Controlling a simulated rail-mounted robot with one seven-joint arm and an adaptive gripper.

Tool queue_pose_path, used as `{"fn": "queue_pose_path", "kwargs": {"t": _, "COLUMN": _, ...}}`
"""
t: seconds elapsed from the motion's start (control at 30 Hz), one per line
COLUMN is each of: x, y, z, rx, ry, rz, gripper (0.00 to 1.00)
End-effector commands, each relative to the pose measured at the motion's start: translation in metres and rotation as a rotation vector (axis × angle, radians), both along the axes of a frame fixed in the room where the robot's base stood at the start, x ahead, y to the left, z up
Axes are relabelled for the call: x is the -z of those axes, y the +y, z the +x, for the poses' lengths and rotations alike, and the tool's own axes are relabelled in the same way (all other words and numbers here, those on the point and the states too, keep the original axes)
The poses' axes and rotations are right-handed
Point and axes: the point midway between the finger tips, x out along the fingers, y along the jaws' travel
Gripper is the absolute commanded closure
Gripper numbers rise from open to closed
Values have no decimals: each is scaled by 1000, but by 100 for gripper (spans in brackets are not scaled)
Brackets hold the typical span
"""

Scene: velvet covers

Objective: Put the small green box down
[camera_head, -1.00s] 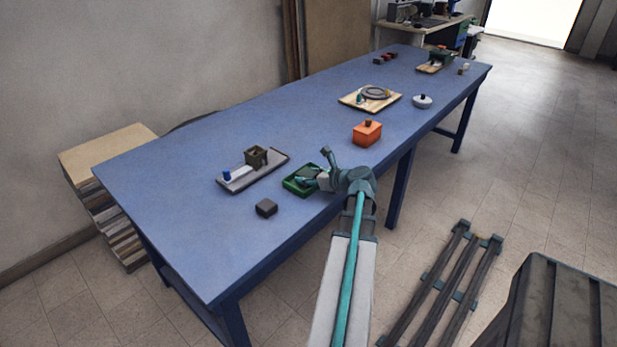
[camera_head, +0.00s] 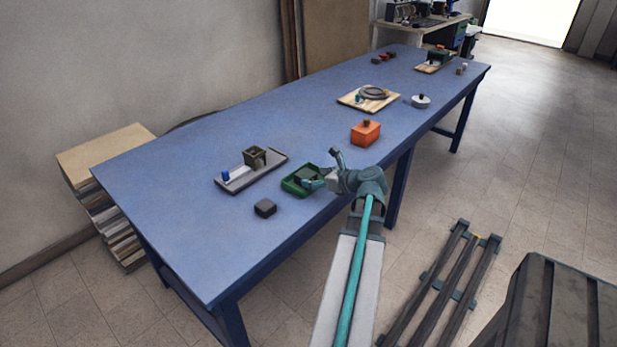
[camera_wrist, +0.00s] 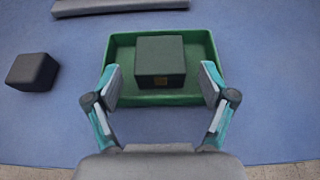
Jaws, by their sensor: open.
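The small green box (camera_wrist: 160,60) is dark green with a small brownish patch on its front. It sits inside a green tray (camera_wrist: 120,92) with raised walls, near the table's front edge; in the head view the box (camera_head: 305,174) is partly behind my gripper. My gripper (camera_wrist: 163,88) is open, its two fingers apart at the front of the tray, one to each side of the box's near end. No finger visibly touches the box. In the head view my gripper (camera_head: 322,170) is at the right side of the green tray (camera_head: 290,189).
A dark block (camera_head: 265,208) lies left of the tray. A grey tray (camera_head: 238,184) with a dark open container (camera_head: 255,157) and a blue item stands behind. An orange lidded box (camera_head: 365,133) is to the right. The blue table's left end (camera_head: 170,200) is clear.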

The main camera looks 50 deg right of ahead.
Motion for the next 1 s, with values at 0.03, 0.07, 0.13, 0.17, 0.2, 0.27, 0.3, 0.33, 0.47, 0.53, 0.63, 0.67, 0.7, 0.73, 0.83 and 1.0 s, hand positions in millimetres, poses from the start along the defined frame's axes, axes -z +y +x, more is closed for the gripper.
{"fn": "queue_pose_path", "kwargs": {"t": 0.03, "x": -5, "y": 2, "z": -12, "rx": 4, "ry": -1, "rz": -2, "gripper": 18}}
{"fn": "queue_pose_path", "kwargs": {"t": 0.07, "x": -7, "y": 2, "z": -17, "rx": 4, "ry": -1, "rz": -2, "gripper": 18}}
{"fn": "queue_pose_path", "kwargs": {"t": 0.13, "x": -12, "y": 3, "z": -30, "rx": 4, "ry": -1, "rz": -1, "gripper": 18}}
{"fn": "queue_pose_path", "kwargs": {"t": 0.17, "x": -15, "y": 4, "z": -35, "rx": 3, "ry": -1, "rz": -1, "gripper": 18}}
{"fn": "queue_pose_path", "kwargs": {"t": 0.2, "x": -18, "y": 4, "z": -42, "rx": 3, "ry": -1, "rz": -1, "gripper": 18}}
{"fn": "queue_pose_path", "kwargs": {"t": 0.27, "x": -21, "y": 6, "z": -51, "rx": 3, "ry": -1, "rz": -1, "gripper": 18}}
{"fn": "queue_pose_path", "kwargs": {"t": 0.3, "x": -23, "y": 6, "z": -56, "rx": 2, "ry": -1, "rz": 0, "gripper": 18}}
{"fn": "queue_pose_path", "kwargs": {"t": 0.33, "x": -25, "y": 6, "z": -60, "rx": 3, "ry": -1, "rz": 0, "gripper": 18}}
{"fn": "queue_pose_path", "kwargs": {"t": 0.47, "x": -29, "y": 7, "z": -71, "rx": 1, "ry": 0, "rz": 1, "gripper": 18}}
{"fn": "queue_pose_path", "kwargs": {"t": 0.53, "x": -31, "y": 7, "z": -74, "rx": 1, "ry": 0, "rz": 1, "gripper": 18}}
{"fn": "queue_pose_path", "kwargs": {"t": 0.63, "x": -31, "y": 7, "z": -76, "rx": 0, "ry": 0, "rz": 0, "gripper": 18}}
{"fn": "queue_pose_path", "kwargs": {"t": 0.67, "x": -32, "y": 7, "z": -76, "rx": 0, "ry": 0, "rz": 0, "gripper": 18}}
{"fn": "queue_pose_path", "kwargs": {"t": 0.7, "x": -32, "y": 7, "z": -76, "rx": 0, "ry": 0, "rz": 0, "gripper": 18}}
{"fn": "queue_pose_path", "kwargs": {"t": 0.73, "x": -31, "y": 7, "z": -76, "rx": 0, "ry": 0, "rz": 0, "gripper": 18}}
{"fn": "queue_pose_path", "kwargs": {"t": 0.83, "x": -31, "y": 7, "z": -76, "rx": 0, "ry": 0, "rz": 0, "gripper": 18}}
{"fn": "queue_pose_path", "kwargs": {"t": 1.0, "x": -31, "y": 7, "z": -76, "rx": 0, "ry": 0, "rz": 0, "gripper": 18}}
